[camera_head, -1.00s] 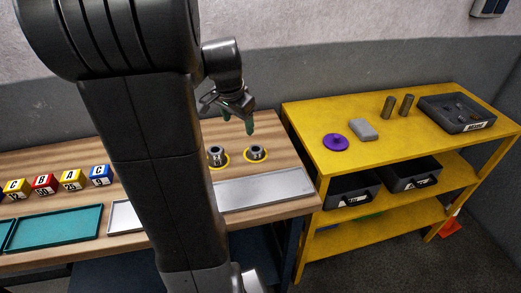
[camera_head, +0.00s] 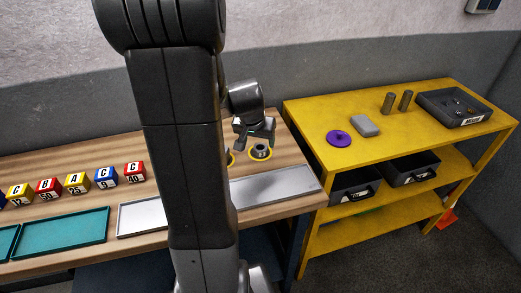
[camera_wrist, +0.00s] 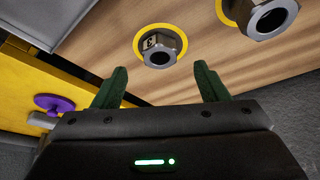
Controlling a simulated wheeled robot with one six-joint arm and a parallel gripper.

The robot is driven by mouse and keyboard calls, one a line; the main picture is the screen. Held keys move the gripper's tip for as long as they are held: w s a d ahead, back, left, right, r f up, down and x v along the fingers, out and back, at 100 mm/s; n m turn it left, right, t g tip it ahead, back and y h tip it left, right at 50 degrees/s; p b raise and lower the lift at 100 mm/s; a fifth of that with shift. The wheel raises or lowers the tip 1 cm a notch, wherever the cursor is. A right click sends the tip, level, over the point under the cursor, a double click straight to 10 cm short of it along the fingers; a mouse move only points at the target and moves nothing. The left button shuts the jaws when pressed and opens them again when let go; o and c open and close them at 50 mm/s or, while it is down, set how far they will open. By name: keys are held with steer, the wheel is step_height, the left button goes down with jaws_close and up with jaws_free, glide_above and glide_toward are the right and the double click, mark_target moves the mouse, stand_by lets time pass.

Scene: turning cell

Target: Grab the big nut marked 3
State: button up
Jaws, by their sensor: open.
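The big nut marked 3 (camera_wrist: 159,47) is a dark metal hex nut on a yellow ring on the wooden bench. In the head view it appears to be the right-hand nut (camera_head: 261,151). A second nut (camera_wrist: 268,16) stands on its own yellow ring to its right in the wrist view; my arm hides it in the head view. My gripper (camera_wrist: 160,76) is open and empty. Its green fingers point toward the nut marked 3, which lies ahead of the gap between them. The fingers are apart from the nut.
A grey tray (camera_head: 275,187) lies in front of the nuts. Lettered cubes (camera_head: 77,182) and a teal tray (camera_head: 65,228) are to the left. A yellow shelf unit (camera_head: 370,154) at right holds a purple disc (camera_head: 338,138), a grey block, two cylinders and a dark bin.

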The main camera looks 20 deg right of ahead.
mark_target(260, 147)
steer(key=shift+p+x, duration=0.35)
steer(key=shift+x, duration=2.4)
steer(key=shift+w+d+r, duration=0.1)
steer(key=shift+c, duration=0.2)
steer(key=c, duration=1.2)
steer(key=shift+o, duration=0.2)
steer(key=shift+r, duration=0.1)
